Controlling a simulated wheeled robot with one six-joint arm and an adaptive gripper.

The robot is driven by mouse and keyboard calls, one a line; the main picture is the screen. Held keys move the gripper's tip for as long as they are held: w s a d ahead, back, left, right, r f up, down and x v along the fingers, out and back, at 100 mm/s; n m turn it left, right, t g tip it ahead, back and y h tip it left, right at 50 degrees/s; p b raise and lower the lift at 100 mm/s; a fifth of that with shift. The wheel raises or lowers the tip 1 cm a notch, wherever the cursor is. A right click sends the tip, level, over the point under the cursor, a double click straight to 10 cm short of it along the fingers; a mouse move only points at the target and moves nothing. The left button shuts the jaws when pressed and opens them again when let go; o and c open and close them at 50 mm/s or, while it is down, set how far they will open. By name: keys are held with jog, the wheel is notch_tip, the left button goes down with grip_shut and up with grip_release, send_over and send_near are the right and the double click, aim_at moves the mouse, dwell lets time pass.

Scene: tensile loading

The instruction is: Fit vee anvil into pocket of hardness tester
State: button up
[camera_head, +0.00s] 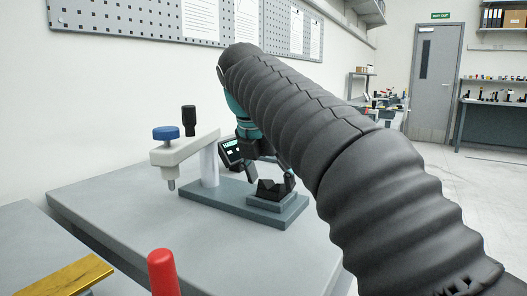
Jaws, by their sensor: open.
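The hardness tester stands on the grey bench, with a grey base plate (222,194), a pale column, and an overhanging arm with a blue knob (166,132). A dark vee anvil (272,189) sits at the grey raised block (276,204) on the right end of the base plate. Its notch faces up; I cannot tell how deep it sits in the pocket. My gripper (271,172) is open just above and around the anvil, with one dark finger close to its right side. The gripper's body is partly hidden behind my arm's black sleeve.
A black handle (189,122) rises from the tester's arm. A red cylinder (163,272) and a yellow bar (68,275) are in the foreground.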

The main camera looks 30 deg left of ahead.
jog(key=p+v, duration=0.1)
jog(key=v, duration=0.9)
jog(key=shift+s+r+p, duration=0.2)
jog(key=shift+r+p, duration=0.1)
jog(key=shift+p, duration=0.05)
jog(key=shift+d, duration=0.1)
jog(key=w+d+f+m, duration=0.1)
jog(key=d+f+m, duration=0.3)
jog(key=d+m, duration=0.6)
jog(key=w+d+f+m, duration=0.25)
jog(key=d+m, duration=0.35)
jog(key=d, duration=0.8)
jog(key=s+d+f+m, duration=0.5)
jog(key=f+m, duration=0.1)
jog(key=f, duration=0.2)
jog(key=s+d+f+m, duration=0.5)
jog(key=f+m, duration=0.1)
jog(key=f, duration=0.2)
jog(key=s+d+f+m+t, duration=0.1)
jog(key=s+d+f+m, duration=0.5)
jog(key=f, duration=0.3)
jog(key=shift+m, duration=0.5)
jog(key=shift+o, duration=0.4)
jog(key=shift+s, duration=0.15)
